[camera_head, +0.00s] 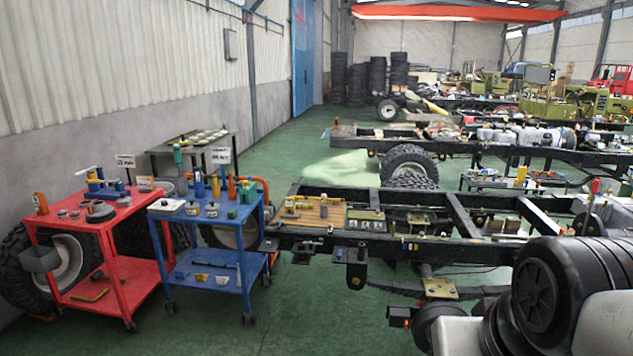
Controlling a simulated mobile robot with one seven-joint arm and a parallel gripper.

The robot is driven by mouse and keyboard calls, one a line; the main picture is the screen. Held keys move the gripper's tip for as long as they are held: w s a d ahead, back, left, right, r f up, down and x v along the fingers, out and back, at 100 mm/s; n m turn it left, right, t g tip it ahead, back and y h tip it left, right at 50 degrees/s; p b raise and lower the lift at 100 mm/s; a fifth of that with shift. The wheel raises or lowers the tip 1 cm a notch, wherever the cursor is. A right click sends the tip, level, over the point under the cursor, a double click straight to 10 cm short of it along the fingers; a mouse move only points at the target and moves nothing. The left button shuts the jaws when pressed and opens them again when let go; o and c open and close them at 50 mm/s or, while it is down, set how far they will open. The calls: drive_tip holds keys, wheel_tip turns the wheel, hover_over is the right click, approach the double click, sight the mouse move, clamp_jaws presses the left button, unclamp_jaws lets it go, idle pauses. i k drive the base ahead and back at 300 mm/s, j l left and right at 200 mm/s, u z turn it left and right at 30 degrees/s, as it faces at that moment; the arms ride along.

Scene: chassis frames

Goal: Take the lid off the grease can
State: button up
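I cannot pick out the grease can or its lid for certain; the items on the carts are small in the head view. The red cart (108,268) at the left holds several dark round pieces (98,211), an orange-and-grey upright item (41,204) and a blue tool. The blue cart (176,251) beside it holds upright bottles, including an orange one (231,188), a green block-like item (247,192) and small round pieces. My gripper is not in view.
A truck chassis frame (467,216) with a wooden board (309,212) on it stands right of the blue cart. A dark table (190,145) is behind the carts. Green floor (300,300) is open in front of the blue cart. Wheels stand behind the carts.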

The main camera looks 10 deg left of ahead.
sight(191, 204)
drive_tip(key=i+j+u, duration=0.2)
drive_tip(key=i+j, duration=0.85)
drive_tip(key=i+j+u, duration=0.2)
drive_tip(key=i+j, duration=0.85)
drive_tip(key=i+j+z, duration=0.1)
drive_tip(key=i+j, duration=0.65)
drive_tip(key=i+j+z, duration=0.15)
drive_tip(key=i+j, duration=0.2)
drive_tip(key=j, duration=0.15)
drive_tip(key=i+j, duration=0.35)
drive_tip(key=i+j+z, duration=0.15)
drive_tip(key=i+j, duration=0.15)
drive_tip(key=j, duration=0.3)
drive_tip(key=i+j+z, duration=0.1)
drive_tip(key=i+j, duration=0.25)
drive_tip(key=j, duration=0.15)
